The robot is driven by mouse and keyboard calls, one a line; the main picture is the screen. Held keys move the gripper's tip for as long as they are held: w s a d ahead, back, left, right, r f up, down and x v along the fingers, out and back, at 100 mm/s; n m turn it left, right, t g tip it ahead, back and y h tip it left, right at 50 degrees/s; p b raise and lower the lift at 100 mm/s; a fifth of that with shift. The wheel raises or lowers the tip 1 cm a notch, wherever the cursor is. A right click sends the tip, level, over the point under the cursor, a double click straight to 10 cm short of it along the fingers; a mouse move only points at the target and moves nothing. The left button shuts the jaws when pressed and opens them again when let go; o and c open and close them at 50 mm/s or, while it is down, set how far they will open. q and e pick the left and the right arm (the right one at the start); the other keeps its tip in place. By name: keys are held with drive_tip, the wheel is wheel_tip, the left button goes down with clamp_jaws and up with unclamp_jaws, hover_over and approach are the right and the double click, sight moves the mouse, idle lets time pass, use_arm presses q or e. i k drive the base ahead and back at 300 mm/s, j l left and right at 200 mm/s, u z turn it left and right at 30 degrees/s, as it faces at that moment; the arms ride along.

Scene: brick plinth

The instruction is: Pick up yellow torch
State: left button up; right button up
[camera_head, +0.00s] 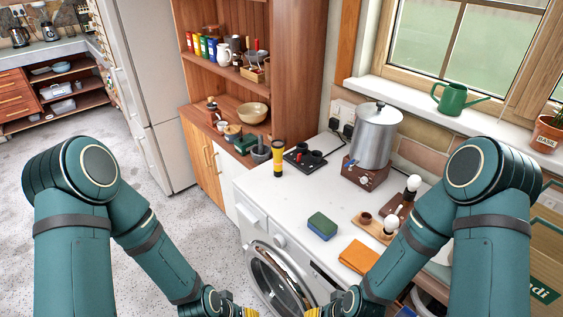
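The yellow torch (278,157) has a yellow body with black parts. It stands upright near the back left of the white worktop (276,201) above the washing machine. My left gripper (249,312) is at the bottom edge of the picture, mostly cut off, with a bit of yellow showing. My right gripper (314,312) is also at the bottom edge, right of the left one and mostly cut off. Both are well apart from the torch, nearer to me and lower in the picture. Their fingers are too hidden to tell if they are open.
A black tray (304,158) lies right of the torch. A sponge (322,226) and an orange cloth (358,257) lie nearer the front. A large metal pot (375,135) stands at the back. A wooden shelf unit (283,100) rises behind. The worktop's front left is clear.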

sight(277, 145)
drive_tip(key=i+j+z, duration=0.1)
drive_tip(key=z, duration=0.4)
drive_tip(key=j+z, duration=0.25)
drive_tip(key=z, duration=0.25)
drive_tip(key=i+j+z, duration=0.1)
drive_tip(key=j+z, duration=0.15)
drive_tip(key=j, duration=0.2)
drive_tip(key=j+z, duration=0.25)
drive_tip(key=j, duration=0.25)
drive_tip(key=j+z, duration=0.3)
drive_tip(key=j, duration=1.65)
drive_tip(key=k+j+z, duration=0.1)
drive_tip(key=j, duration=0.85)
